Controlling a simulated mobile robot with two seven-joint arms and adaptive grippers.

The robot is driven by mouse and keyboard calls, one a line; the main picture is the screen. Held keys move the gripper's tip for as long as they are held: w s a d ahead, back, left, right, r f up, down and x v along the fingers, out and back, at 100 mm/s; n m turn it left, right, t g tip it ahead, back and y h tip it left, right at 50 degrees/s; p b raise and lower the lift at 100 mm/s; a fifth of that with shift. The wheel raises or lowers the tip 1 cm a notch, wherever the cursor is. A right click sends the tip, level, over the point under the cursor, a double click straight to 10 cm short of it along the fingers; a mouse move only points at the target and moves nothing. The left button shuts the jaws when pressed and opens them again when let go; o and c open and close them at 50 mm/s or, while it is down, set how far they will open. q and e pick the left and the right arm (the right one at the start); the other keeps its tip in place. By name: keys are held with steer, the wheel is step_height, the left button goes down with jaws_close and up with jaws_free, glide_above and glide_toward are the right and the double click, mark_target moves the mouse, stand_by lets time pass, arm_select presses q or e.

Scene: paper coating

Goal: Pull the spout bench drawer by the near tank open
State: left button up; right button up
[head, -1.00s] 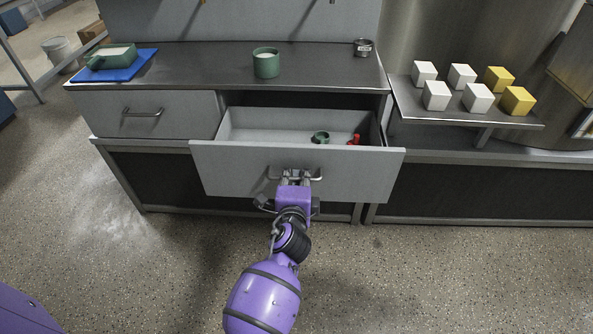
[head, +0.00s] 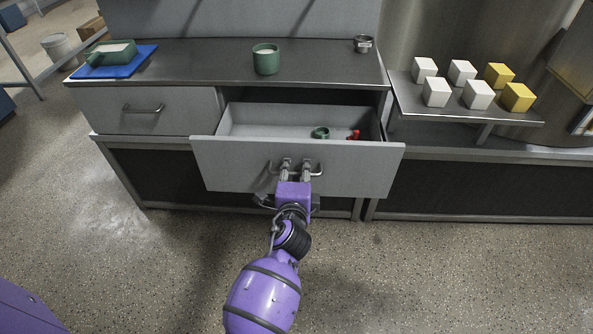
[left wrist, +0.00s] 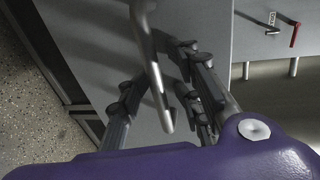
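The right-hand bench drawer (head: 230,165) is pulled out, its inside showing. Its front carries a metal bar handle (head: 317,173). My left gripper (head: 296,164) is at this handle, with its two fingers spread apart. In the left wrist view, the handle (left wrist: 152,65) passes between the parted fingers of my left gripper (left wrist: 160,95); whether either finger touches it I cannot tell. My right gripper is not in view.
A small green ring-like item (head: 320,133) and a red item (head: 353,135) lie in the drawer. The left drawer (head: 185,110) is shut. A green cup (head: 266,60) stands on the bench. White and yellow cubes sit on a side shelf (head: 425,113). Floor in front is clear.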

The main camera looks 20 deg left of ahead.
arm_select(q)
steer(key=v, duration=1.2)
steer(key=s+f+n+g+h, duration=0.4)
steer(key=s+f+n, duration=0.95)
steer(key=s, duration=0.55)
steer(key=s+a+f+g, duration=0.2)
steer(key=s+f, duration=0.1)
steer(key=s, duration=0.8)
steer(key=s+a+f+g, duration=0.2)
steer(key=s+f, duration=0.2)
steer(key=s, duration=0.8)
steer(key=w+r+p, duration=0.3)
steer(key=r+p, duration=0.6)
steer(key=w+r+t+p, duration=0.1)
steer(key=w+r+p, duration=0.3)
steer(key=r+p, duration=0.5)
steer(key=shift+d+r+n+t+h+p, duration=0.3)
steer(key=shift+d+n+p, duration=0.15)
steer(key=shift+p, duration=0.15)
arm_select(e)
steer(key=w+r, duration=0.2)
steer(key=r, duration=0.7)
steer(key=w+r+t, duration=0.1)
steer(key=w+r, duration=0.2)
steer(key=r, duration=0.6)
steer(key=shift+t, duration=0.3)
